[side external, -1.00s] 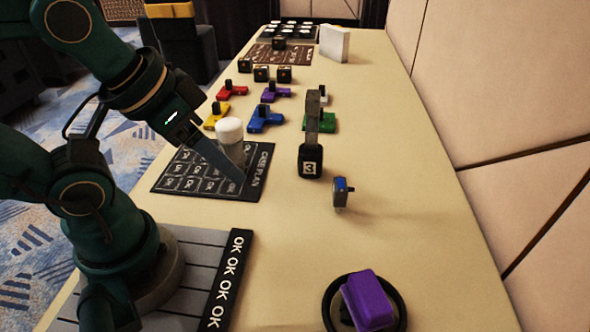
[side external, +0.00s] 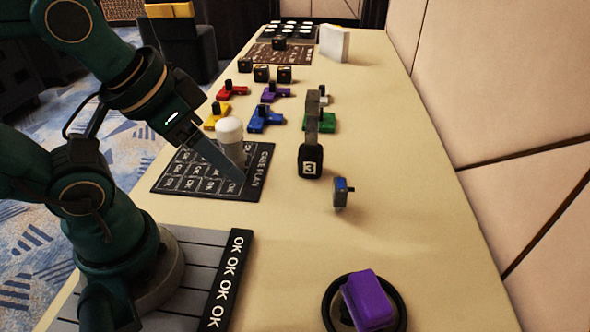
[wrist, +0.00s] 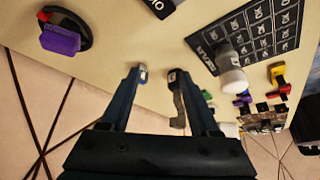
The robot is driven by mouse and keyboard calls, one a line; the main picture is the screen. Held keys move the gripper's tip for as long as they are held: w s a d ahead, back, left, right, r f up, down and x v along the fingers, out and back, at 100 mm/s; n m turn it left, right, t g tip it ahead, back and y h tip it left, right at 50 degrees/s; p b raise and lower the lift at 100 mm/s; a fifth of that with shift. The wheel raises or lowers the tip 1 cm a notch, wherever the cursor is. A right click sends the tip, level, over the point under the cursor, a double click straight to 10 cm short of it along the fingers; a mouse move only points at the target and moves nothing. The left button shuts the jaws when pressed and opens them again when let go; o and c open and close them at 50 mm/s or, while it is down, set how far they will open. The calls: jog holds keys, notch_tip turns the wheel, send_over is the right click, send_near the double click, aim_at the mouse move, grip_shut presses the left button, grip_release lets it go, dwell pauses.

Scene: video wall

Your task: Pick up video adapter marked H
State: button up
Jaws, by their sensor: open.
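I cannot read an H on any object, so I cannot tell for sure which is the video adapter marked H. A small grey piece with a blue face (side external: 341,194) stands alone on the table, right of my gripper (side external: 238,178). A dark upright piece marked 3 (side external: 311,165) stands just behind it. My gripper is open, its fingers angled down over the black plan mat (side external: 185,183). In the wrist view my gripper (wrist: 158,77) shows its two fingers apart with bare table between the tips.
A white cylinder (side external: 230,132) stands at the mat, close to my fingers. Coloured pieces with black knobs, such as a blue one (side external: 265,119), and dark cubes (side external: 261,74) sit farther back. A purple block (side external: 368,300) rests in a black ring in front. The table's right side is clear.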

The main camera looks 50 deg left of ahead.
jog(key=shift+o, duration=0.2)
notch_tip(320, 180, up, 5)
jog(key=m+t+y, duration=0.3)
jog(key=m+y, duration=0.7)
jog(key=m, duration=1.6)
send_over(342, 192)
jog(key=shift+y, duration=0.3)
notch_tip(342, 192, down, 17)
jog(key=shift+a, duration=0.1)
jog(key=shift+w+a+f, duration=0.15)
jog(key=shift+f, duration=0.1)
jog(key=shift+x, duration=2.4)
